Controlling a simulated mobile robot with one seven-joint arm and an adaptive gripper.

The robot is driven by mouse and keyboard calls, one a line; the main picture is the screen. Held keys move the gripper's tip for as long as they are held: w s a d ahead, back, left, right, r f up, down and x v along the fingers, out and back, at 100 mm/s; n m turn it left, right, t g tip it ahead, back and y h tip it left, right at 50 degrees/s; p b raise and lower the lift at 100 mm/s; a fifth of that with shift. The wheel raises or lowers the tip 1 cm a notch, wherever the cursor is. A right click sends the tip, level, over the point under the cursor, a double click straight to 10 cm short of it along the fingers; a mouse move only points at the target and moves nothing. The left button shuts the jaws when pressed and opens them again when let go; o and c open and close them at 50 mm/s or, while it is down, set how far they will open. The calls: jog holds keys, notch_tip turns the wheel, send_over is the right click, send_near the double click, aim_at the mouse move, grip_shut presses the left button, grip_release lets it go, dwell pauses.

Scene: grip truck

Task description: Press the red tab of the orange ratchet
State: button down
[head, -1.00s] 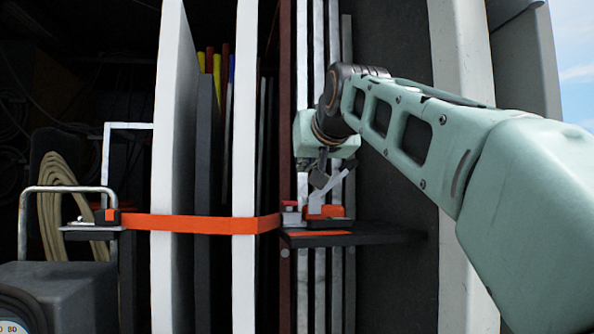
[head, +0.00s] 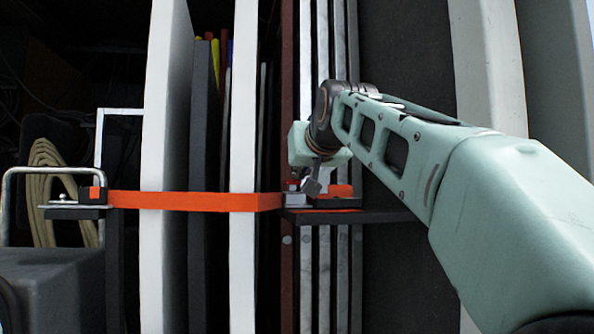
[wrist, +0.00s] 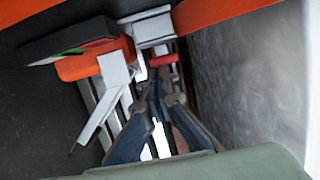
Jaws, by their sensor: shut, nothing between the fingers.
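The orange ratchet (head: 341,191) sits on a dark ledge at the right end of the orange strap (head: 195,201). In the wrist view its orange body (wrist: 90,65) is at upper left, beside a pale metal lever (wrist: 112,70). The red tab (wrist: 163,60) shows as a small red bar at upper middle. My gripper (wrist: 161,84) is shut and empty, its fingertips just below the red tab in the picture. I cannot tell whether they touch it. In the head view my gripper (head: 311,187) is at the ratchet and partly covers it.
The dark ledge (head: 390,216) extends right below the ratchet. Upright white panels (head: 243,100) and metal rails (head: 322,280) stand close by. Another strap fitting (head: 92,194) is at far left. A grey wall-like surface (wrist: 240,80) stands right in the wrist view.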

jog(key=shift+s+r, duration=0.15)
jog(key=shift+f+b, duration=0.75)
jog(key=shift+f, duration=0.35)
jog(key=shift+r, duration=0.1)
